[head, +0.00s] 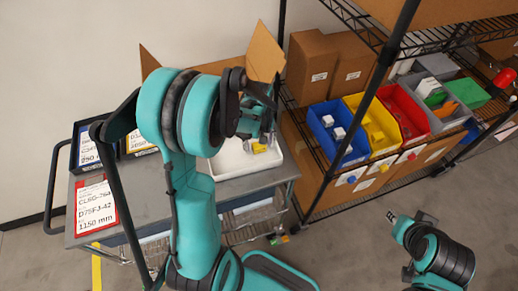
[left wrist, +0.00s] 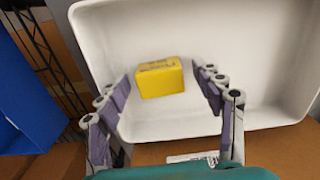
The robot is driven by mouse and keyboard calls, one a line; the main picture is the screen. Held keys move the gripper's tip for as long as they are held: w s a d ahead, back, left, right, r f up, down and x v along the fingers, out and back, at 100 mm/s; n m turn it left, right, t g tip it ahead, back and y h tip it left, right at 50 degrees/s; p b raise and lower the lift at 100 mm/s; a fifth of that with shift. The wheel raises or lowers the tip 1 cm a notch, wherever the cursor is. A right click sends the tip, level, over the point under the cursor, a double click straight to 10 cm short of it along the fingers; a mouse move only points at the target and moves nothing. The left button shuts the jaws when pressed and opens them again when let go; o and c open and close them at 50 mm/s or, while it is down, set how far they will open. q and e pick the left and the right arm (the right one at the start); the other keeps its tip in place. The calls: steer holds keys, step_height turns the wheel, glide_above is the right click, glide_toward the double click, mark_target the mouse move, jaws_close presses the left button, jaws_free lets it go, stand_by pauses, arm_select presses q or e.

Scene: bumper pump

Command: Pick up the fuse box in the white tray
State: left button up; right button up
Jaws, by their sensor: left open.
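The fuse box is a small yellow block with dark print (left wrist: 160,77), lying on the floor of the white tray (left wrist: 262,95). In the head view the fuse box (head: 260,148) shows just under my left gripper (head: 260,132), partly hidden, and the white tray (head: 232,168) sits on the cart top. In the left wrist view my left gripper (left wrist: 162,74) is open, with one finger to each side of the fuse box and visible gaps between. My right arm is low at the right in the head view, its gripper (head: 397,220) small and unclear.
Blue (head: 337,132), yellow (head: 372,124) and red (head: 404,112) bins stand on the wire rack right of the cart. Cardboard boxes (head: 325,66) stand behind. A red-bordered sign (head: 95,207) lies on the cart's left side. The tray walls rise around the fuse box.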

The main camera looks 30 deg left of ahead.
arm_select(q)
steer(key=shift+c, duration=0.3)
steer(key=c, duration=1.2)
